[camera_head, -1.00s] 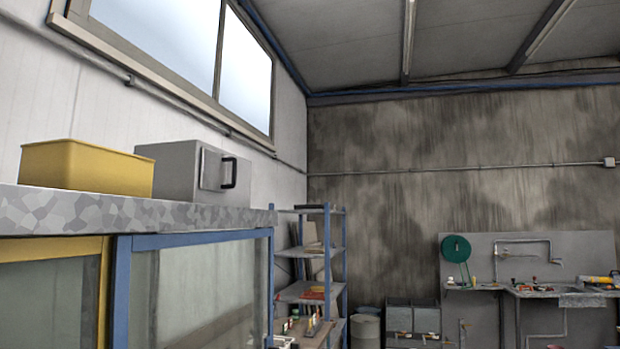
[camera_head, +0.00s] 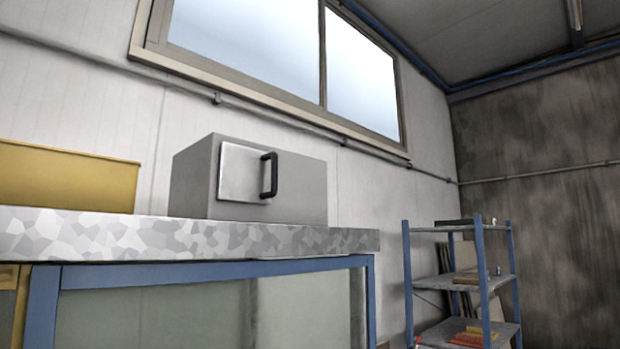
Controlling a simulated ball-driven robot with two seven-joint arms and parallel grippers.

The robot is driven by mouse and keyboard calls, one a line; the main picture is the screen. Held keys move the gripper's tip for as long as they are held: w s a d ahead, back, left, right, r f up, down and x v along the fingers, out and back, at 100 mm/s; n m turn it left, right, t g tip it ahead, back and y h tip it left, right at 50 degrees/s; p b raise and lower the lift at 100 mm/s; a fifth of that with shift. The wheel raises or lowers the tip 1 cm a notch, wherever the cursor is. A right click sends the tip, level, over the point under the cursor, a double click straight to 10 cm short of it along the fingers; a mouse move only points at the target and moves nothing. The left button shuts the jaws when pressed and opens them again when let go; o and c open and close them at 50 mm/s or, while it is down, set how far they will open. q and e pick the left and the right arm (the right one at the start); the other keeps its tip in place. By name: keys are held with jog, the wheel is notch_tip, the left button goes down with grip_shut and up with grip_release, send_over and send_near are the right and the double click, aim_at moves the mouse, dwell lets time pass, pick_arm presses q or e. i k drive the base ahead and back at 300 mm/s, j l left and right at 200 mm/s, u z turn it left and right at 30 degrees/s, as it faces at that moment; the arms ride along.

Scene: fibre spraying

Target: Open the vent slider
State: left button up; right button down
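A grey metal box (camera_head: 298,190) stands on the speckled counter top, near its right end. On its front is a lighter flat plate (camera_head: 238,172), which looks like the vent slider, with a black upright handle (camera_head: 269,175) at its right edge. The plate lies flat against the box front and covers its left part. No opening shows beside it. Neither of my grippers is in view.
A yellow bin (camera_head: 70,178) stands left of the box on the counter (camera_head: 190,238). A blue-framed glazed front is below. A blue shelf rack (camera_head: 480,275) stands to the right. A window (camera_head: 270,50) is above.

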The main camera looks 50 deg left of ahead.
aim_at(249, 176)
jog(key=i+l+u, duration=0.1)
jog(key=i+u, duration=0.35)
jog(key=i+l+u, duration=0.2)
jog(key=i+u, duration=0.3)
jog(key=i+l+u, duration=0.15)
jog(key=u, duration=0.3)
jog(key=i+l+u, duration=0.15)
jog(key=l+u, duration=0.15)
jog(key=u, duration=0.15)
jog(key=i+l+u, duration=0.1)
jog(key=l+u, duration=0.5)
jog(key=u, duration=0.25)
